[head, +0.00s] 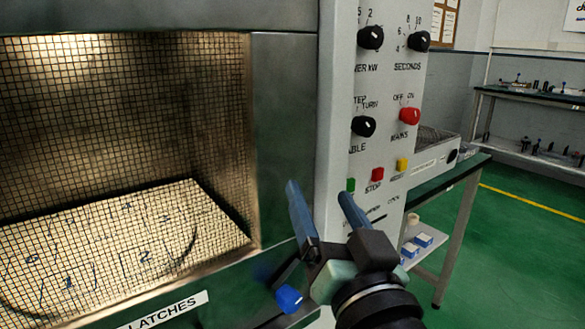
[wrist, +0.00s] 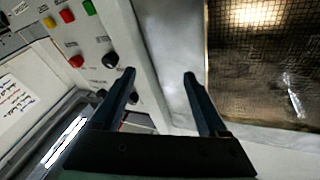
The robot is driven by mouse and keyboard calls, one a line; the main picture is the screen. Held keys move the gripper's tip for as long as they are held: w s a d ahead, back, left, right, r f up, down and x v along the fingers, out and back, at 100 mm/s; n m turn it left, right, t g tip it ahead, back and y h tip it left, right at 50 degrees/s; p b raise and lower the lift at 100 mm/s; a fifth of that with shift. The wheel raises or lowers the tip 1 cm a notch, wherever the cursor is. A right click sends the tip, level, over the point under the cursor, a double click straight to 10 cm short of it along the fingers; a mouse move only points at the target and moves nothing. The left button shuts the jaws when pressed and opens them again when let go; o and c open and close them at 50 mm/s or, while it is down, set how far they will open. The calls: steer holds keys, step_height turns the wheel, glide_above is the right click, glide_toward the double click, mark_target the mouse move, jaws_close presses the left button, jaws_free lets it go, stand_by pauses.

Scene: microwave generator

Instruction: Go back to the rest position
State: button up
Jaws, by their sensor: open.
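My gripper (head: 322,208) is open, with its two blue fingers apart and nothing between them. In the head view it is at the lower middle, in front of the edge between the microwave door and the control panel (head: 372,95). In the wrist view the fingers (wrist: 160,82) point at the grey metal strip between the panel and the mesh window (wrist: 275,65). I cannot tell whether the fingers touch anything. The microwave's mesh door (head: 130,110) fills the left of the head view; a lit, numbered plate (head: 120,250) shows through it.
The panel carries black knobs (head: 363,126), a red knob (head: 409,116) and red, green and yellow buttons. A blue knob (head: 288,298) sits low, close to my gripper. A table (head: 450,185) stands behind at right. Green floor (head: 510,250) is open at far right.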

steer(key=s+a+r+n+t+h+p, duration=0.15)
steer(key=s+r+t, duration=0.35)
steer(key=r, duration=0.6)
steer(key=s+a+r+t+h, duration=0.3)
steer(key=s+r, duration=0.5)
steer(key=r, duration=0.4)
step_height(320, 180, up, 24)
steer(key=w+p, duration=0.1)
steer(key=p, duration=2.4)
steer(key=shift+w+d, duration=0.2)
steer(key=shift+d, duration=0.05)
steer(key=shift+f, duration=0.1)
